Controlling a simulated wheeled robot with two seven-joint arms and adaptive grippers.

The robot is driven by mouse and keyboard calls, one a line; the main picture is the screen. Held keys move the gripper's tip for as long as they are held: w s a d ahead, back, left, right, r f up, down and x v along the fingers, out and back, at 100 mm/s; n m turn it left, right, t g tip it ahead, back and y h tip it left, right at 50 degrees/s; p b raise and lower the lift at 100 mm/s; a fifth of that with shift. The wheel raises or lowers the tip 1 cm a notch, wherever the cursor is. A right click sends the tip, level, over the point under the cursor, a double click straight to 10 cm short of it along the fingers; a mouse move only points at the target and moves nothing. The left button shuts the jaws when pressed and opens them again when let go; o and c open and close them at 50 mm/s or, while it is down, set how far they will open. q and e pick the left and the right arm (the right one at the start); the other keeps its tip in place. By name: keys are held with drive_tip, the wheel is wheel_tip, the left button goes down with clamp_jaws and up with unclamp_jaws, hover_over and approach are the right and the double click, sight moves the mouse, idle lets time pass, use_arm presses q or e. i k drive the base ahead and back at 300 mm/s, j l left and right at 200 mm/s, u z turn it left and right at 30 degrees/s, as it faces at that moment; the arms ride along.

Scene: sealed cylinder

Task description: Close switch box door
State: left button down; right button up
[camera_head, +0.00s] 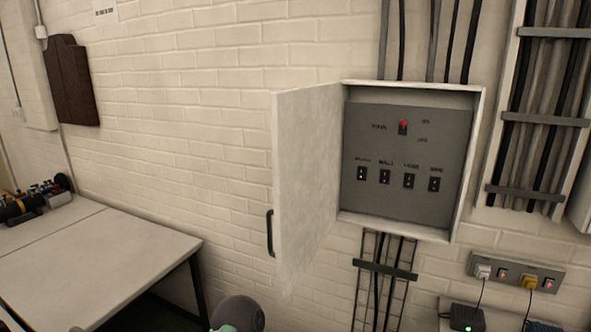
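The switch box (463,165) is fixed to the white brick wall, right of the middle. Its white door (306,185) is hinged on the left side and stands open, swung out from the wall. A dark handle (270,233) sits low on the door's free left edge. Inside is a grey panel (450,130) with a red main switch (403,126) at the top and a row of several black switches below. Neither of my grippers shows. A rounded grey and green part at the bottom edge seems to be mine.
A white table (110,255) stands at the left with tools (40,200) at its far end. Cables run above and below the box, and a cable tray (540,115) is at its right. A socket strip (515,271) with plugs is at lower right. The wall left of the door is clear.

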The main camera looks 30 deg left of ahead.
sight(305, 121)
drive_tip(key=k+j, duration=0.15)
drive_tip(key=j, duration=0.3)
drive_tip(key=k+j+z, duration=0.15)
drive_tip(key=j, duration=0.25)
drive_tip(key=k+j, duration=0.15)
drive_tip(key=j, duration=0.25)
drive_tip(key=k+j+z, duration=0.15)
drive_tip(key=j, duration=0.3)
drive_tip(key=k+j, duration=0.15)
drive_tip(key=j, duration=0.2)
drive_tip(key=k+j+z, duration=0.15)
drive_tip(key=j, duration=0.25)
drive_tip(key=k+j, duration=0.1)
drive_tip(key=i+u, duration=0.1)
drive_tip(key=u, duration=0.3)
drive_tip(key=j, duration=0.05)
